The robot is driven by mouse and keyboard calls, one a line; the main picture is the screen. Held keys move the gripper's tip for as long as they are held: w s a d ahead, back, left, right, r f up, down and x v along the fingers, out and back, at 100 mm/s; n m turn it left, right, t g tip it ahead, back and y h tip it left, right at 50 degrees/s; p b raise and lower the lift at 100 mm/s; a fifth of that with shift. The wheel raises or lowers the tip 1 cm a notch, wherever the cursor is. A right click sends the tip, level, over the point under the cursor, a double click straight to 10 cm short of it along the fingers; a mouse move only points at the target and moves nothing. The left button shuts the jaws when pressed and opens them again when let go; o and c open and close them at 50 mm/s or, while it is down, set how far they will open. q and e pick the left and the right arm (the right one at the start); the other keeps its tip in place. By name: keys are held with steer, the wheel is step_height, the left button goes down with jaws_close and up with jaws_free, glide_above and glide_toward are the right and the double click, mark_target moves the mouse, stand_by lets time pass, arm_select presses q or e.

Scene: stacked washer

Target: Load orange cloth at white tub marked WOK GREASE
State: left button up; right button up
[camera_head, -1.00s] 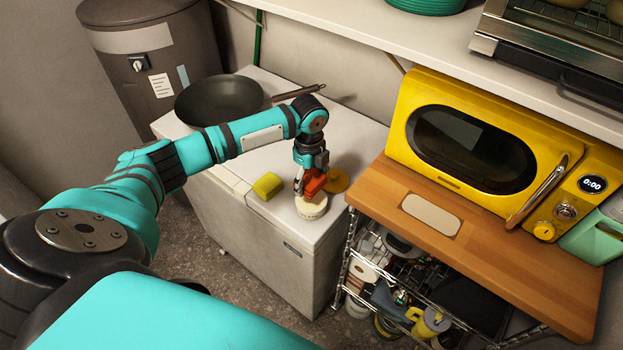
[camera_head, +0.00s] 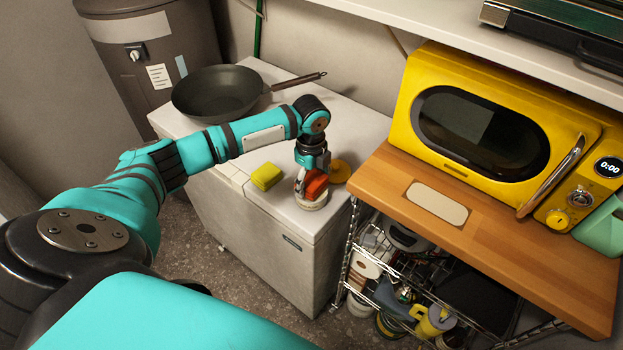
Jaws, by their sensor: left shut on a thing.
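The orange cloth (camera_head: 317,188) is folded up small. My left gripper (camera_head: 308,183) points down and is shut on it, at the right part of the white-topped chest. The white tub (camera_head: 311,205) stands directly under the cloth. The cloth covers much of the tub's top; I cannot tell whether it rests on it or is just above. The tub's lettering is too small to read. My right gripper is not in view.
A yellow sponge (camera_head: 266,176) lies left of the tub and a round yellow-orange item (camera_head: 340,171) lies right behind it. A dark wok (camera_head: 217,93) sits at the back. A wooden counter (camera_head: 400,180) with a yellow microwave (camera_head: 490,128) stands at right.

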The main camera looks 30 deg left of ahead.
arm_select(q)
steer(key=shift+f, duration=0.1)
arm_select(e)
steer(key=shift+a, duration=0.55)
arm_select(q)
steer(key=shift+f, duration=0.3)
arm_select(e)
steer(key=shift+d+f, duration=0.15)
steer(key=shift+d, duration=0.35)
arm_select(q)
steer(key=shift+f, duration=0.2)
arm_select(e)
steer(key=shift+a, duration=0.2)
arm_select(q)
steer(key=shift+s+f, duration=0.1)
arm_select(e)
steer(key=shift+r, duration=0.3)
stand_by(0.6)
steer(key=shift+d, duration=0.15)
